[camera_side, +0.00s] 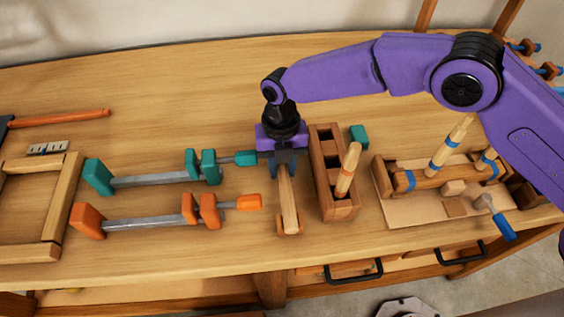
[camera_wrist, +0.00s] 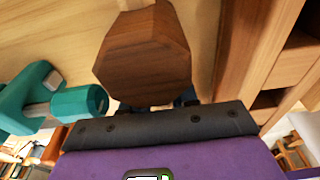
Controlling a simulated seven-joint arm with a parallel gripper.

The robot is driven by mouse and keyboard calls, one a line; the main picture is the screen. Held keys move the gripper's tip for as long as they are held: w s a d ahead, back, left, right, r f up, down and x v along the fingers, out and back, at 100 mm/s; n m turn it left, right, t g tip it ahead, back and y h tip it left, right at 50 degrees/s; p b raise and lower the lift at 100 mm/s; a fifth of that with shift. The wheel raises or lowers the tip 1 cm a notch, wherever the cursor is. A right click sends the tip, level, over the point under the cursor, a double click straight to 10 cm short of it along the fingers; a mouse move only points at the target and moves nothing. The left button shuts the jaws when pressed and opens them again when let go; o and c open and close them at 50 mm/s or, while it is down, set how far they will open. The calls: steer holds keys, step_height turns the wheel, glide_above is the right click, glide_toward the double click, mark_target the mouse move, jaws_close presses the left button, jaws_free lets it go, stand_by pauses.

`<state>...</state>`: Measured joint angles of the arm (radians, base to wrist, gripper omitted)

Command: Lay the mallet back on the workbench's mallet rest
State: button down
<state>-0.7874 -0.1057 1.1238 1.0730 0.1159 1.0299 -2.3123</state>
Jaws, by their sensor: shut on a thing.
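The mallet has a pale wooden handle (camera_side: 288,203) that points toward the front edge of the bench in the side view. In the wrist view its dark brown, faceted head (camera_wrist: 145,55) fills the space just in front of the jaws. My gripper (camera_side: 284,160) points down and is shut on the mallet, with its fingers mostly hidden. The handle's front end is over or at a small wooden support (camera_side: 291,236), which looks like the mallet rest. I cannot tell whether they touch. The rest's far part is hidden.
A wooden block rack (camera_side: 322,180) stands close to the right of the mallet. A teal clamp (camera_side: 150,177) and an orange clamp (camera_side: 150,217) lie to the left. A bench hook area (camera_side: 410,215) with tools is farther right. The bench behind is clear.

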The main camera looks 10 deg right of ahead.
steer(key=c, duration=0.8)
jaws_free()
steer(key=shift+f, duration=0.1)
steer(key=r, duration=0.5)
steer(key=w+r, duration=0.1)
steer(key=r, duration=0.5)
steer(key=w+r, duration=0.1)
steer(key=r, duration=0.5)
steer(key=shift+w+r, duration=0.15)
steer(key=shift+r, duration=0.05)
